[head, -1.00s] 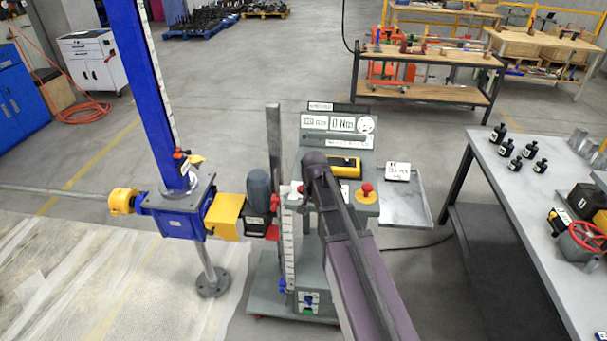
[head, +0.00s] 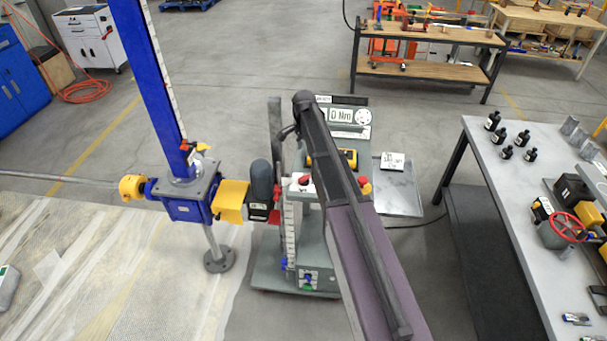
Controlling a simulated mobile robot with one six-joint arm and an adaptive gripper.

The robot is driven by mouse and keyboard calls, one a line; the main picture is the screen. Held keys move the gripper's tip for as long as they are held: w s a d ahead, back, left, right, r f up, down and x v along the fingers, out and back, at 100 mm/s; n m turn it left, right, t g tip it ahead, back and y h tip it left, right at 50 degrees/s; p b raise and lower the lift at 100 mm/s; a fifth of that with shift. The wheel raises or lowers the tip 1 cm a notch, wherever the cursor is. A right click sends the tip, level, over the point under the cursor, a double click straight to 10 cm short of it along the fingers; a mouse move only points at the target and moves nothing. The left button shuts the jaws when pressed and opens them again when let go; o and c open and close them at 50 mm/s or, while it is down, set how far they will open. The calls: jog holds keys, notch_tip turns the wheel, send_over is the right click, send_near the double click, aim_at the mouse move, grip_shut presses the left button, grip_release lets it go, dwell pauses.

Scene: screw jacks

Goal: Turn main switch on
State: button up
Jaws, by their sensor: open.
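A grey control stand (head: 343,101) with a sloped display panel stands in the middle of the head view. I cannot tell which of its controls is the main switch. A small white box with a red top (head: 304,182) sits at its left side. A red knob on a yellow base (head: 365,186) is partly hidden at its right. Small blue and green parts (head: 308,281) show on its low front. My arm crosses in front of the stand and hides much of its panel. My gripper cannot be made out; my arm covers that area.
A blue screw jack (head: 188,197) with a yellow coupling (head: 231,202) and dark motor (head: 262,181) stands left of the stand. A grey table (head: 478,150) with black bottles and a red handwheel (head: 567,226) is at the right.

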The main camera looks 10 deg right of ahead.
aim_at(304, 177)
jog(key=shift+f, duration=0.2)
notch_tip(304, 177, down, 14)
jog(key=b, duration=1.3)
jog(key=shift+r+b, duration=0.25)
jog(key=shift+b, duration=0.15)
grip_shut()
